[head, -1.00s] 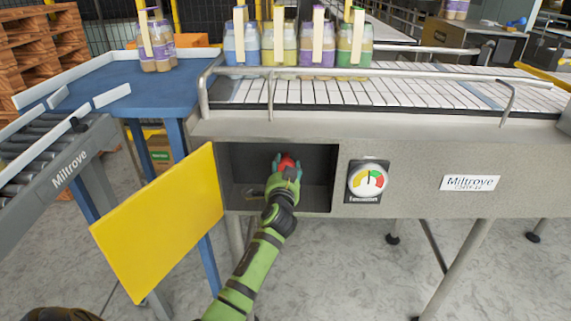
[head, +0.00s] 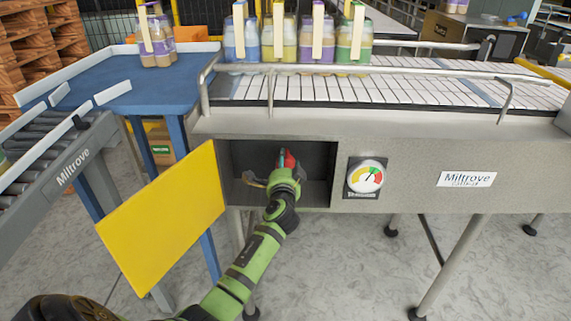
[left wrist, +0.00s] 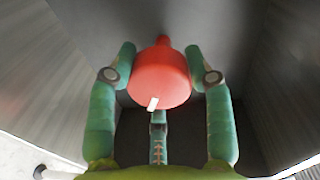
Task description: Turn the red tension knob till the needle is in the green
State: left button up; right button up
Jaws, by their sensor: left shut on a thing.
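The red tension knob (head: 288,159) is inside the open recess of the conveyor's side panel. My left gripper (head: 272,170) reaches into the recess and is shut on it. In the left wrist view the red knob (left wrist: 160,75) sits between two teal fingers (left wrist: 160,78), one on each side, with a white mark at its lower edge. The round gauge (head: 366,178) is on the panel right of the recess. Its needle tilts up and to the right and appears to lie over the green band. My right gripper is not in view.
A yellow door (head: 163,235) hangs open left of the recess. The recess walls (head: 322,175) surround my gripper closely. Bottle packs (head: 296,40) stand on the conveyor above, behind a metal rail. A blue table (head: 150,95) and a roller conveyor (head: 45,165) are at left.

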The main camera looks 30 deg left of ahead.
pick_arm(q)
jog(key=shift+r, duration=0.2)
jog(key=o, duration=1.2)
jog(key=shift+f, duration=0.15)
jog(key=v, duration=1.2)
jog(key=shift+w+f, duration=0.1)
